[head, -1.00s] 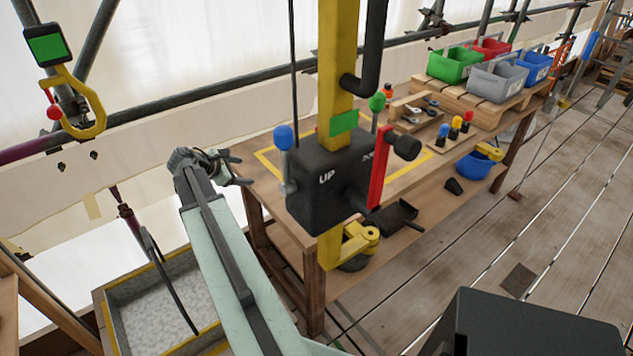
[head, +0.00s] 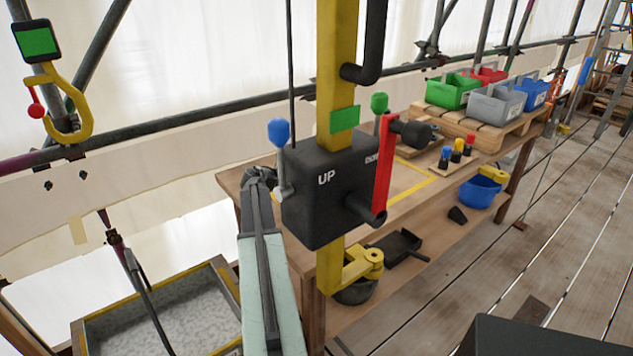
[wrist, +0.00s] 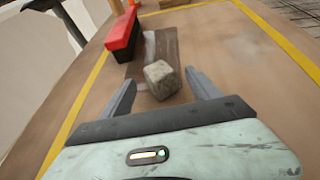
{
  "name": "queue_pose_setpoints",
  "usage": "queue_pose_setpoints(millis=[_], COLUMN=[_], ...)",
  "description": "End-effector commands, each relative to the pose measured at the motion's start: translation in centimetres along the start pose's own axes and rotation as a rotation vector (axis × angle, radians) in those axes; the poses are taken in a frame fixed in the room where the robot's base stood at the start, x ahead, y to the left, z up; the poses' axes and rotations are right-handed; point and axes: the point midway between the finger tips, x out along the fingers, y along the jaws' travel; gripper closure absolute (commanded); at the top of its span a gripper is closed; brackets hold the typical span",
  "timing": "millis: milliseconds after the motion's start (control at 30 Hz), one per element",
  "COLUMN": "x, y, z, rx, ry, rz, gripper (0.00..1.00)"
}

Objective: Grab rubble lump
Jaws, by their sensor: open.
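The rubble lump (wrist: 161,79) is a small pale grey, rough block in the wrist view. It rests on a brown board or patch inside the yellow-lined area of the workbench. My gripper (wrist: 158,92) is open, with one finger on each side of the view and the lump between and slightly beyond the fingertips. I cannot tell whether either finger touches it. In the head view my arm reaches over the bench, and the black lever box (head: 328,190) hides the lump and much of my gripper.
A red and black brush-like thing (wrist: 123,35) lies just beyond the lump, to its left. The yellow post (head: 337,60) with its red lever (head: 385,165) stands before the bench. Coloured bins (head: 455,92) sit on a pallet at the back right. A grey tray (head: 160,310) is at lower left.

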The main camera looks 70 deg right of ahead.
Motion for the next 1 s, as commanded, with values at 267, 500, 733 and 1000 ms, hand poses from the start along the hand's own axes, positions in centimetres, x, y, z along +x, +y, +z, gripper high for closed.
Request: queue_pose_setpoints(millis=[267, 500, 733, 1000], x=[2.2, 2.2, 2.2, 1.9], y=[0.0, 0.0, 0.0, 0.1], z=[0.0, -0.1, 0.0, 0.6], rx=[0.0, 0.0, 0.0, 0.0], ry=[0.0, 0.0, 0.0, 0.0], rz=[0.001, 0.001, 0.0, 0.0], gripper=[0.29, 0.79, 1.0, 1.0])
